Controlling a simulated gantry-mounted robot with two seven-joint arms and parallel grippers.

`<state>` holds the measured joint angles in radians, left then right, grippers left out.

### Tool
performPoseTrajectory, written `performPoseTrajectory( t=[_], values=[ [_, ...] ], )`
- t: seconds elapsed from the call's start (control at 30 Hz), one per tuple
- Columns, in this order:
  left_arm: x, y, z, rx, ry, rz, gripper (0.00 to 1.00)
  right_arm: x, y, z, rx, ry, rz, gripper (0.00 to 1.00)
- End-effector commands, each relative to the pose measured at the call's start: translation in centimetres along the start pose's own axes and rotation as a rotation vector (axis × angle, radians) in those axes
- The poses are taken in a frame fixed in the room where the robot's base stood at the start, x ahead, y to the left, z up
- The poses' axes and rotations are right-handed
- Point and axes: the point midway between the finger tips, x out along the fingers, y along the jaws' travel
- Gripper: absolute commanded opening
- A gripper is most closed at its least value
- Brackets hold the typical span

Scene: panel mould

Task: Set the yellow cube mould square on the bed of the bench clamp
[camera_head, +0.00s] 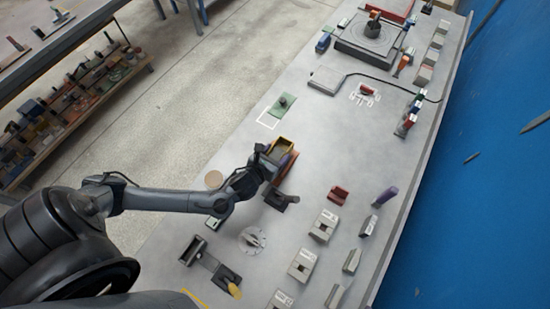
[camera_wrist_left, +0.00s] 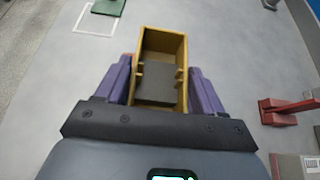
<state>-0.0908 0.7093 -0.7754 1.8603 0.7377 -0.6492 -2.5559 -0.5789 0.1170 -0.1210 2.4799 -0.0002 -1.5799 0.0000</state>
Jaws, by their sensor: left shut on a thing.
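The yellow cube mould (camera_head: 284,142) is an open-topped box with a dark inside, over the middle of the bench in the head view. It also shows in the left wrist view (camera_wrist_left: 178,46), between two purple fingers. My left gripper (camera_head: 276,158) is shut on its sides; whether the mould touches the bench top is hard to tell. A red block-like fixture (camera_head: 338,194) stands to the right and nearer; it also shows at the right of the left wrist view (camera_wrist_left: 278,112). I cannot tell for sure whether it is the bench clamp. My right gripper is not in view.
A green plate (camera_head: 281,106) with a dark knob lies by a white marked outline beyond the mould. Several grey blocks (camera_head: 325,224) line the near right side. A grey flat box (camera_head: 327,80) and a cable lie farther off. Bare bench top (camera_head: 345,145) lies right of the mould.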

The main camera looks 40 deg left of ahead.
Motion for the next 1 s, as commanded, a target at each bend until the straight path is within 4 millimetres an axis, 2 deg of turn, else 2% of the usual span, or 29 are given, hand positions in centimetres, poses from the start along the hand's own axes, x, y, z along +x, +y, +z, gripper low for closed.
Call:
performPoseTrajectory(
  t=[0.2,0.67,0.7,0.83,1.0],
  values=[
    [1.3,0.0,-2.3,-0.001,0.0,0.0,0.26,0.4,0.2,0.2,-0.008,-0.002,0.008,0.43],
    [1.6,0.0,-2.8,0.0,-0.001,0.0,0.26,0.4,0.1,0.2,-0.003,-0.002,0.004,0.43],
    [1.6,0.0,-2.9,0.001,0.001,0.0,0.72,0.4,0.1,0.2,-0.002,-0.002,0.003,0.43],
    [1.6,0.0,-2.9,0.0,0.001,0.0,0.92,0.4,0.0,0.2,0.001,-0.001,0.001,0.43],
    [1.6,0.0,-2.9,0.0,0.001,0.0,0.93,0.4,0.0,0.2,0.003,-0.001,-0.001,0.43]
  ],
)
